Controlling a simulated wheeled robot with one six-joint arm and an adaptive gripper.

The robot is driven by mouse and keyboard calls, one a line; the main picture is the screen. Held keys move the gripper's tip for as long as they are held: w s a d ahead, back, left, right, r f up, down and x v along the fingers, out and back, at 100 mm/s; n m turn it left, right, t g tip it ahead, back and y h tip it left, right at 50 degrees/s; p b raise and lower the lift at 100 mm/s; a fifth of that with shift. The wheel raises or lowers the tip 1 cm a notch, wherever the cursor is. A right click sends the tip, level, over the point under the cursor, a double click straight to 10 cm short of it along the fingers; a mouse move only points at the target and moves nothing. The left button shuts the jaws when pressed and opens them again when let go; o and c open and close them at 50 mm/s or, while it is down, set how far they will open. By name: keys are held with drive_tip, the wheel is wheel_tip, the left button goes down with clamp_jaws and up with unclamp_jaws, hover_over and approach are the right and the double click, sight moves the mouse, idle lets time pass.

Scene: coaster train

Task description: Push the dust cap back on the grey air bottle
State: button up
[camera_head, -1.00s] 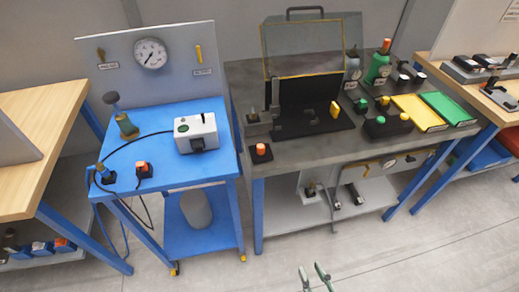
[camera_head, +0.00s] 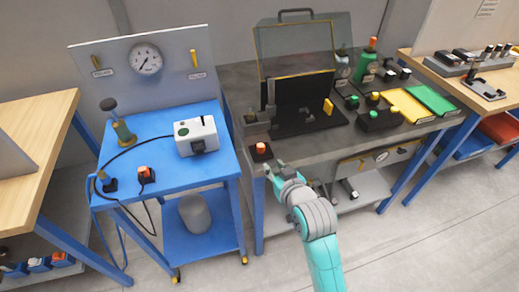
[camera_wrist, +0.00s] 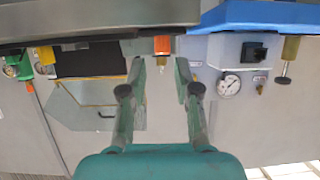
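A small grey bottle (camera_head: 343,70) stands at the back of the dark bench, left of a green bottle (camera_head: 370,66) with an orange top. Its top is too small to make out. An orange cap-like piece (camera_head: 261,147) stands on a small black base at the bench's front left corner. A similar orange piece (camera_head: 145,172) stands on the blue cart. My gripper (camera_head: 271,170) is just in front of the bench corner. In the wrist view, which is upside down, my gripper (camera_wrist: 160,62) is open and empty, with the orange piece (camera_wrist: 161,45) beyond the gap between its fingertips.
An open case (camera_head: 297,45) with a raised lid stands on the dark bench (camera_head: 240,85). Black boxes and yellow and green folders lie to its right. The blue cart (camera_head: 165,150) carries a grey switch box (camera_head: 196,135) and a cable. A gap separates cart and bench.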

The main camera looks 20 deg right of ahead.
sight(262, 148)
drive_tip(key=w, duration=0.6)
drive_tip(key=shift+w+a+f, duration=0.15)
drive_tip(key=shift+w+f, duration=0.05)
drive_tip(key=shift+f, duration=0.15)
drive_tip(key=shift+x, duration=2.7)
drive_tip(key=shift+r, duration=0.15)
drive_tip(key=c, duration=0.5)
